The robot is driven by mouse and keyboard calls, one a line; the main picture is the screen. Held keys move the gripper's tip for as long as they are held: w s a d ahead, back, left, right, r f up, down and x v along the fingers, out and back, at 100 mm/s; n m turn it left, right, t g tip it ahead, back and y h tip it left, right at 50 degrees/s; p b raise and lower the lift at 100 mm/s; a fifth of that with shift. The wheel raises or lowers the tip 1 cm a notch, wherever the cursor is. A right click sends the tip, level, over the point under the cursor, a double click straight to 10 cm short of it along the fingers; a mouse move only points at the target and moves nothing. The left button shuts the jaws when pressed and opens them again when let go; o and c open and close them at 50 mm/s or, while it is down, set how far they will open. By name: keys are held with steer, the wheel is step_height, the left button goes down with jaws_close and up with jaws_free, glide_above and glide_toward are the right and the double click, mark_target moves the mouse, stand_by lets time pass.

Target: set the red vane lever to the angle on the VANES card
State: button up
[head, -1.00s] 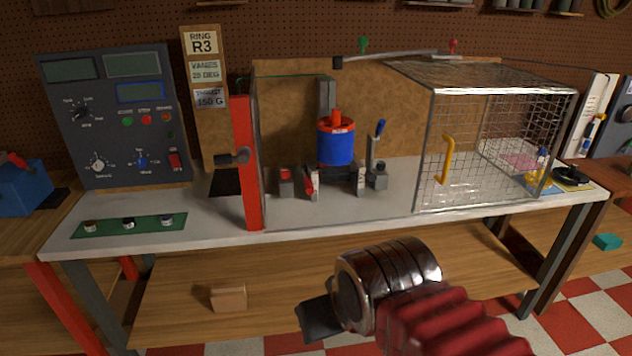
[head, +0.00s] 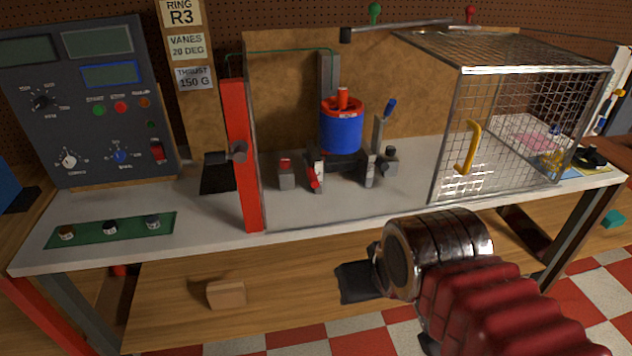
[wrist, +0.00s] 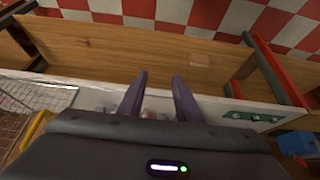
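The red vane lever (head: 314,178) is small and sits at a pale upright plate on the bench, below the blue rotor duct (head: 341,132). Its angle is too small to read. The VANES card (head: 187,46) reads 20 DEG, on the wooden board at the back left. My gripper (wrist: 160,75) shows two dark fingers, spread apart with nothing between their tips. In the wrist view, small red and pale shapes show lower down between the fingers, too small to name. In the head view my wrist is in front of the bench, well apart from the lever.
A red post (head: 241,155) stands left of the rotor. A blue-handled lever (head: 388,112) stands to its right. A wire cage (head: 453,140) with a yellow handle fills the bench's right. A control panel (head: 75,150) and green mat (head: 90,240) are at left. The bench front is clear.

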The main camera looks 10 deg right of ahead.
steer(key=shift+o, duration=1.1)
steer(key=shift+w, duration=0.2)
steer(key=w+f+t, duration=0.4)
steer(key=w, duration=0.6)
steer(key=w+f+m+t, duration=0.1)
steer(key=w+f+t, duration=0.3)
steer(key=w, duration=0.6)
steer(key=w+f+m+t, duration=0.1)
steer(key=w+f+t, duration=0.3)
steer(key=w, duration=0.6)
steer(key=shift+w+d+f, duration=0.15)
steer(key=shift+w+d, duration=0.1)
steer(key=shift+w, duration=0.05)
steer(key=shift+w, duration=0.1)
